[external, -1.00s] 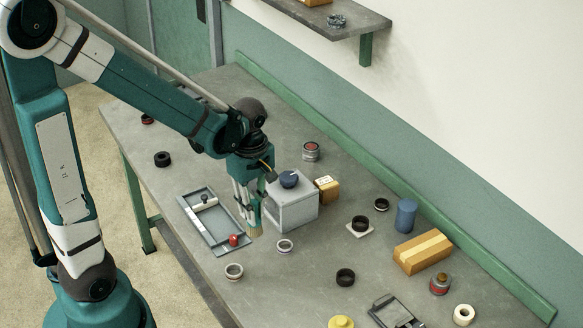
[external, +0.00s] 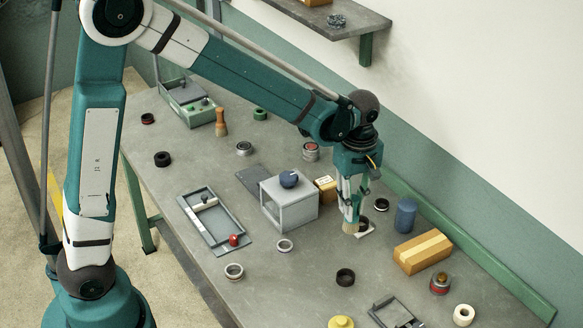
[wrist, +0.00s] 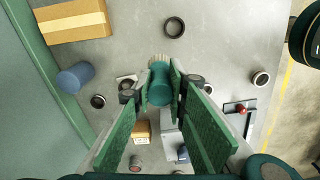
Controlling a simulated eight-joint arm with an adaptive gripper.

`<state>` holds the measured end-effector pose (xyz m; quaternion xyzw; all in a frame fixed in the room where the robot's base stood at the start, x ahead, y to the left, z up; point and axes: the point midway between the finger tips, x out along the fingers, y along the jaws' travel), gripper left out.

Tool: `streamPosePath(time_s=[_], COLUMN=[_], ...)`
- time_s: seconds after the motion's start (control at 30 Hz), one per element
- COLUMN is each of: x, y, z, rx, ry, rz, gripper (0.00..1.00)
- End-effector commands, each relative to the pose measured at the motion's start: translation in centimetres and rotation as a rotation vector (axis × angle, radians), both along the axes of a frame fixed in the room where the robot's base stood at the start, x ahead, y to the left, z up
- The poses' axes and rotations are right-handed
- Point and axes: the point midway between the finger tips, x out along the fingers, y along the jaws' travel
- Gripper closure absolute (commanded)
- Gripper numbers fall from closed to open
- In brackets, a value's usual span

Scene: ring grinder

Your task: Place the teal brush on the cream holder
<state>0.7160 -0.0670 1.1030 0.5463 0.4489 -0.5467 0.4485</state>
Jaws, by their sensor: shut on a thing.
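My gripper (external: 350,200) points down and is shut on the teal brush. The brush's pale bristles (external: 350,227) show below the fingers, pointing down. In the wrist view the teal brush handle (wrist: 160,91) sits between the fingertips. The cream holder (external: 368,232) appears to be the small pale square base with a dark ring on it, partly hidden behind the bristles. In the wrist view the holder (wrist: 126,83) lies just left of the brush. The bristles overlap the holder's left side in the external view; I cannot tell their height above it.
A grey box with a blue knob (external: 289,179) and a small tan box (external: 325,187) stand left of my gripper. A blue cylinder (external: 405,215) and a yellow-striped box (external: 423,251) stand to its right. A black ring (external: 345,277) lies in front, with bare table around it.

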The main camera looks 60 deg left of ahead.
Motion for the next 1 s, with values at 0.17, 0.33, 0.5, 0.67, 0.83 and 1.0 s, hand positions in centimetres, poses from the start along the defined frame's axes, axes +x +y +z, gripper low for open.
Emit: streamPosePath(time_s=[0.17, 0.33, 0.5, 0.67, 0.83, 1.0], x=[3.7, 6.6, 9.0, 10.9, 12.3, 13.1], y=[-5.2, -10.3, -15.8, -21.2, -27.1, -31.7], z=[0.4, 0.5, 0.6, 0.5, 0.2, 0.0], rx=[0.000, 0.000, 0.000, 0.000, 0.000, 0.000], ry=[0.000, 0.000, 0.001, 0.001, 0.001, 0.001], rz=[-0.068, -0.130, -0.191, -0.249, -0.309, -0.355], gripper=[1.00, 1.00, 1.00, 1.00, 1.00, 1.00])
